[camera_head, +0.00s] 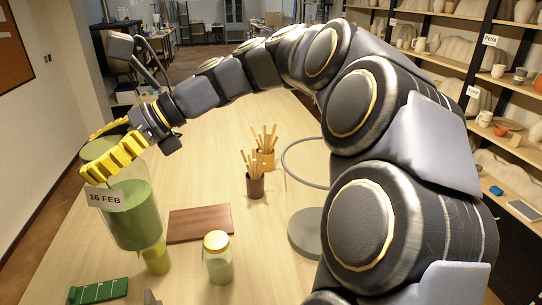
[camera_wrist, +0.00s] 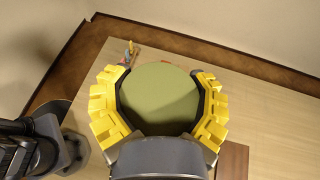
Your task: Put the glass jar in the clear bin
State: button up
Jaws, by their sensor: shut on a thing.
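My gripper (camera_head: 112,150) has yellow fingers closed around the upper part of a large green see-through container (camera_head: 132,213) at the left. The container hangs upright over the table and bears a white tag reading "16 FEB". In the wrist view, its round green top (camera_wrist: 160,97) lies between the two fingers (camera_wrist: 160,105). A small glass jar (camera_head: 219,268) with a gold lid and pale green contents stands on the table to its right. I cannot tell which of these the task calls the glass jar. I cannot make out a separate clear bin.
A yellow-green cup-like thing (camera_head: 156,261) shows just below the held container. A brown board (camera_head: 199,223), a green flat thing (camera_head: 98,291), a brown cup of sticks (camera_head: 255,187) and a grey round base (camera_head: 306,232) are on the table. Shelves of pottery (camera_head: 500,75) stand at right.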

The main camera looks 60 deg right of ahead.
jog(key=w+d+m+t+h, duration=0.1)
jog(key=d, duration=0.3)
jog(key=w+d+m+t+h, duration=0.1)
jog(key=d, duration=0.3)
jog(key=w+d+m+t+h, duration=0.1)
jog(key=w+d+m, duration=0.1)
jog(key=d, duration=0.3)
jog(key=shift+d+r+t, duration=0.1)
jog(key=shift+r+t, duration=0.15)
jog(key=shift+t, duration=0.05)
jog(key=m+t+h, duration=0.2)
jog(key=m+h, duration=1)
jog(key=h, duration=0.2)
send_over(300, 150)
jog(key=s+a, duration=0.2)
jog(key=s, duration=0.1)
jog(key=f, duration=2.3)
jog(key=shift+w+d+f, duration=0.1)
jog(key=shift+d+f, duration=0.2)
jog(key=shift+f, duration=0.2)
